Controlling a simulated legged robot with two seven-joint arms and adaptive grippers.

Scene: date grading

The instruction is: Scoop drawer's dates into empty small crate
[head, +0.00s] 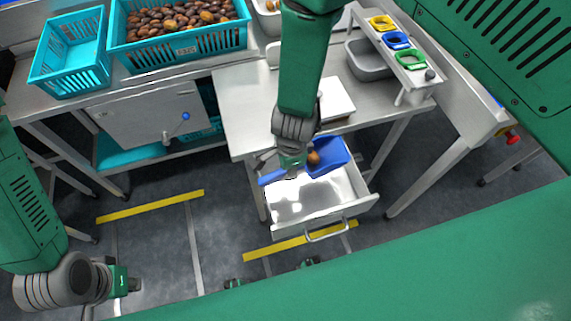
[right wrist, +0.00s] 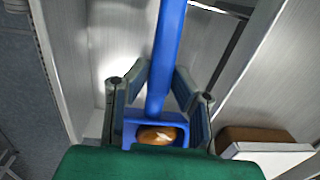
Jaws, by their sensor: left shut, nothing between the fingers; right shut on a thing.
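My right gripper (head: 293,165) is over the open drawer (head: 335,207), shut on a blue scoop (head: 335,150). The scoop's handle (right wrist: 168,50) runs between the fingers in the right wrist view, and a brown date (right wrist: 158,135) shows in its bowl. Brown also shows in the bowl in the head view (head: 313,158); how many dates it holds I cannot tell. The visible drawer floor looks bare, partly hidden by my gripper. An empty small teal crate (head: 68,78) stands on the left bench. My left gripper (head: 134,284) is shut and empty at lower left, away from it.
A larger teal crate (head: 185,47) full of dates stands beside the small crate. A white box (head: 337,100) lies on the table (head: 240,105) above the drawer. A grey bin (head: 368,60) and a rack with coloured trays (head: 396,41) stand right. Open floor lies left of the drawer.

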